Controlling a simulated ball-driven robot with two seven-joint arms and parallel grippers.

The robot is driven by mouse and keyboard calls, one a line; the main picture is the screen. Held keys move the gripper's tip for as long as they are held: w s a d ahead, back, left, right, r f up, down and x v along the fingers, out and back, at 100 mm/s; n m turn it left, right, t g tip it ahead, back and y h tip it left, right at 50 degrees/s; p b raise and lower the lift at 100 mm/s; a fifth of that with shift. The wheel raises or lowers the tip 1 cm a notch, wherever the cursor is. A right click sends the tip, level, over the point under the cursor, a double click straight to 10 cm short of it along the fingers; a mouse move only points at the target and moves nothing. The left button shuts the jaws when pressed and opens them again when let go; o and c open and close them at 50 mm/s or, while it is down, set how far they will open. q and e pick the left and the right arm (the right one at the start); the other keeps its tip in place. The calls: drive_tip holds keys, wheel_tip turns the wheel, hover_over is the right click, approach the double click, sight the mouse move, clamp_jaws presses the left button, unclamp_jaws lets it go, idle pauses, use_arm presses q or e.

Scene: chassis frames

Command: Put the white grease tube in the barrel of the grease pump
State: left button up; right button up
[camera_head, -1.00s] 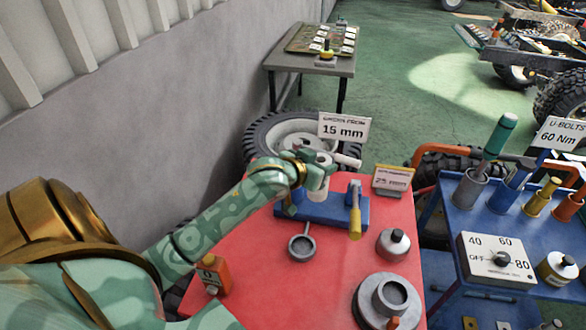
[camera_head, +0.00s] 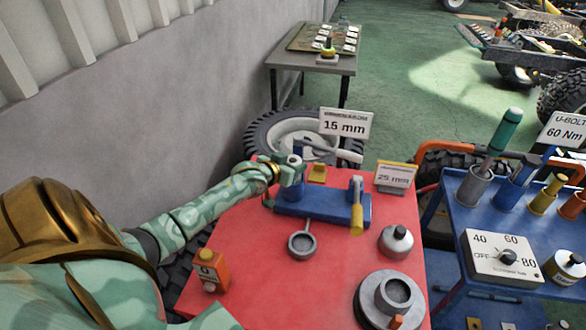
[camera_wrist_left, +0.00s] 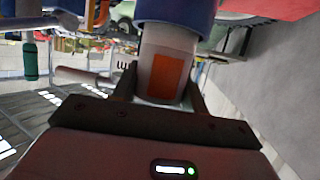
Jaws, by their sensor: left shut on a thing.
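The white grease tube (camera_wrist_left: 165,70), with an orange label, is between the fingers of my left gripper (camera_wrist_left: 158,95) in the left wrist view. Its far end meets the blue barrel (camera_wrist_left: 175,12) and is hidden there; I cannot tell how far inside it is. In the head view my left gripper (camera_head: 283,168) is at the upright barrel (camera_head: 291,187) on the left end of the blue grease pump (camera_head: 325,208). The tube is mostly hidden there. A yellow-handled lever (camera_head: 356,212) stands at the pump's right end. My right gripper is not in view.
A yellow block (camera_head: 317,173) is behind the pump. A blue tool cart (camera_head: 455,240) is right.

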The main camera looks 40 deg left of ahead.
use_arm(q)
drive_tip(key=shift+f, duration=0.55)
drive_tip(key=shift+r, duration=0.15)
drive_tip(key=o, duration=1.4)
drive_tip(key=shift+o, duration=0.2)
drive_tip(key=shift+s+d+r, duration=0.1)
drive_tip(key=shift+s+r, duration=0.1)
drive_tip(key=shift+s, duration=0.05)
drive_tip(key=p+v, duration=0.4)
drive_tip(key=v, duration=0.7)
drive_tip(key=shift+s, duration=0.2)
